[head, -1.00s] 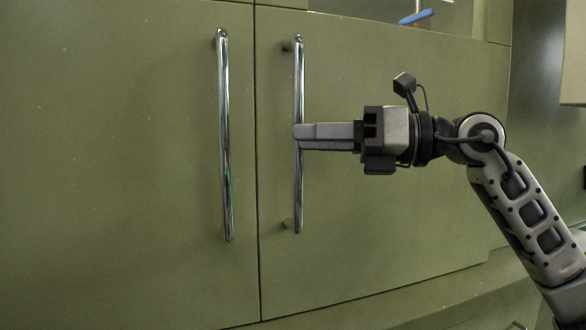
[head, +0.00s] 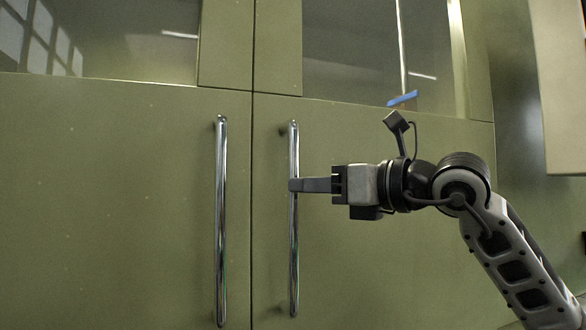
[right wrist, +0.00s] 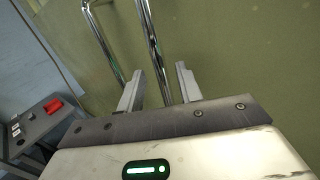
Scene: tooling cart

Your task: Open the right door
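The right door (head: 400,250) is a green panel and looks shut, level with the left door (head: 110,200) across a thin vertical seam. Its handle (head: 294,250) is an upright chrome bar near that seam. My right gripper (head: 292,185) reaches in from the right, with its fingertips at the upper part of this bar. In the right wrist view my right gripper (right wrist: 160,88) has its fingers apart. A chrome bar (right wrist: 152,40) runs between them with a gap on each side. My left gripper is in neither view.
The left door's chrome handle (head: 221,220) stands close to the left of the right one. Glass panes (head: 350,50) lie above the doors, with a blue object (head: 402,98) at their lower edge. A red object (right wrist: 54,106) sits on a grey surface in the right wrist view.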

